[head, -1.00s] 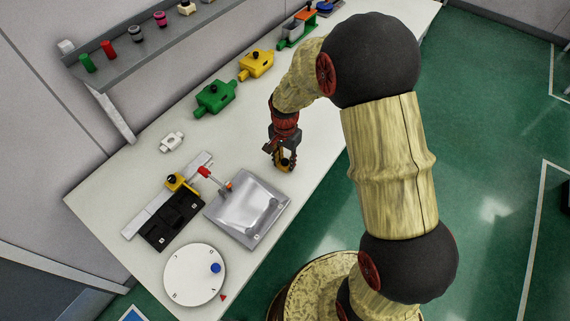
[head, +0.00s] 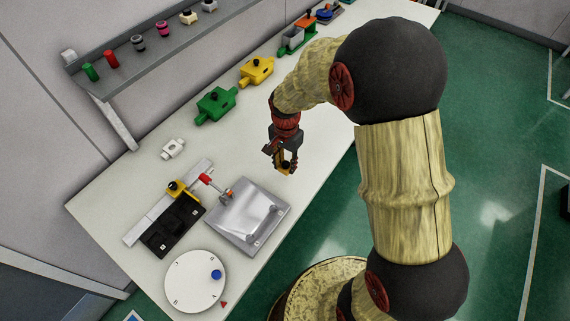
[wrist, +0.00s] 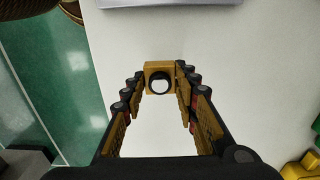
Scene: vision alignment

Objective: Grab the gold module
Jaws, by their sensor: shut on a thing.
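The gold module is a small gold block with a round, dark-rimmed white centre; it shows in the wrist view (wrist: 159,66) between the fingertips. My gripper (wrist: 160,80) is shut on it, with a finger on each side. In the head view my gripper (head: 283,163) points down over the right part of the white table, with the gold module (head: 288,168) at its tips, partly hidden by the fingers. I cannot tell how far the module is above the table.
A silver plate (head: 246,218) with a red-handled clamp lies in front. Nearby are a black fixture (head: 172,225), a white dial (head: 195,282), a white part (head: 173,148), and green (head: 215,105) and yellow (head: 256,71) modules. A shelf (head: 150,60) lines the wall.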

